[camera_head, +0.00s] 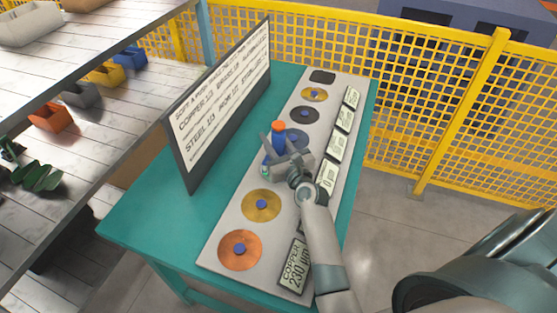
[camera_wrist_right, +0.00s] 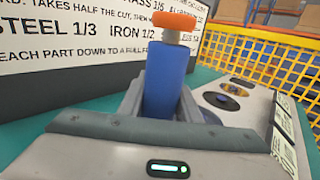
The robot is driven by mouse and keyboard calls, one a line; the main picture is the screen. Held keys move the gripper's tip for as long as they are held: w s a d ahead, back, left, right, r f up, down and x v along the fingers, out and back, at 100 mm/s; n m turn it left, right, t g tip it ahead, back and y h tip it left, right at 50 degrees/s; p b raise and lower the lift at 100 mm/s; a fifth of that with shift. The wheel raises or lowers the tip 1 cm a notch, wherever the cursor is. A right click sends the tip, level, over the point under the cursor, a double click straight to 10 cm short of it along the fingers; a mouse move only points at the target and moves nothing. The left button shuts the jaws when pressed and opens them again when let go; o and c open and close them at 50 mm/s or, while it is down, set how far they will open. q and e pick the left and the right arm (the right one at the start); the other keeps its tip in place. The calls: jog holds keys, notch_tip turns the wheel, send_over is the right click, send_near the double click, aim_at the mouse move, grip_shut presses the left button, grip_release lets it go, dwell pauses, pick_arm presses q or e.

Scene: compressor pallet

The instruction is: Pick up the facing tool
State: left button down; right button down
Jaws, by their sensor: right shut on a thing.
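The facing tool (camera_head: 278,146) is a blue upright body with an orange top. My right gripper (camera_head: 277,153) is shut around its blue body, over the middle of the grey strip of discs. In the right wrist view the tool (camera_wrist_right: 168,82) stands up between the two grey fingers (camera_wrist_right: 163,104), with its orange top above them. Its lower end is hidden behind the gripper body, so I cannot tell whether it touches the strip. My left gripper is not in view.
The grey strip (camera_head: 225,222) on the teal table (camera_head: 150,222) carries several discs with blue centres, including a copper one (camera_head: 240,250) and a brass one (camera_head: 262,205). Label plates (camera_head: 293,264) line its right side. A sign board (camera_head: 222,105) stands left; a yellow fence (camera_head: 440,100) is behind.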

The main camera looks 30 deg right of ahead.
jog(key=shift+w+r, duration=0.1)
jog(key=shift+r, duration=0.05)
dwell(0.3)
jog(key=shift+r, duration=1.2)
notch_tip(320, 180, up, 2)
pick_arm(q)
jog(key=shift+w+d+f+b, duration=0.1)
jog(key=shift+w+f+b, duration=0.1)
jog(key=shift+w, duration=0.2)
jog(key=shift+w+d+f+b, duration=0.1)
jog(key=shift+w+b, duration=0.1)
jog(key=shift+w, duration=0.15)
pick_arm(e)
jog(key=s+d+r, duration=0.4)
jog(key=d+r, duration=0.2)
jog(key=d, duration=0.4)
jog(key=shift+s+d+r, duration=0.3)
jog(key=shift+s+d, duration=0.05)
jog(key=shift+d, duration=0.05)
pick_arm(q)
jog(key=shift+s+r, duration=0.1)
